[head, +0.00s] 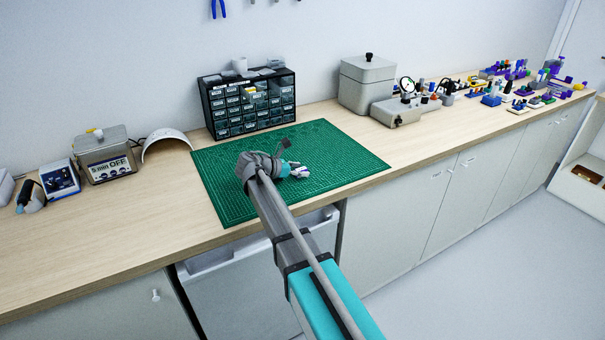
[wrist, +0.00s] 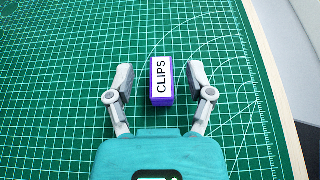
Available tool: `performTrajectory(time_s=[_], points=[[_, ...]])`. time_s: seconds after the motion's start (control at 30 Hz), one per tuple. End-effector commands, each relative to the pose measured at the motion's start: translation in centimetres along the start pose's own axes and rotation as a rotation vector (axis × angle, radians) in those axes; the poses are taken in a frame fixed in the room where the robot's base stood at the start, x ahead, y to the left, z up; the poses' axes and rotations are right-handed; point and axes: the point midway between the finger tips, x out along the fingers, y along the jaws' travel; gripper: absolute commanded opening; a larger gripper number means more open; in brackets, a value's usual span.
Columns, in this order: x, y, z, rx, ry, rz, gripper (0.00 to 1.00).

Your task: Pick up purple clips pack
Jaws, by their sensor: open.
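The purple clips pack (wrist: 161,81) is a small box with a white label reading "CLIPS". In the wrist view it stands out against the green cutting mat (wrist: 60,60), which also shows in the head view (head: 222,196). My gripper (wrist: 160,78) is open, with one finger on each side of the pack. A gap of green mat shows between the pack and each finger, wider on the left. In the head view my gripper (head: 300,171) is low over the right part of the mat, and a little purple shows by its fingers.
A black drawer cabinet (head: 248,104) stands behind the mat. A grey box (head: 367,84) and a dial gauge device (head: 405,108) are to the right. The mat around the pack is clear.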

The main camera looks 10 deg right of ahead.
Motion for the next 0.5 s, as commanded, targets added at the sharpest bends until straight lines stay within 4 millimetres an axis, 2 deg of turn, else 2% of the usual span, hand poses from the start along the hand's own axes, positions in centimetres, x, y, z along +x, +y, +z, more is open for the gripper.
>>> performTrajectory(time_s=[0.37,0.5], points=[[-0.03,0.00,0.00,0.000,0.000,0.000,0.67],[-0.03,0.00,0.00,0.000,0.000,0.000,0.41]])
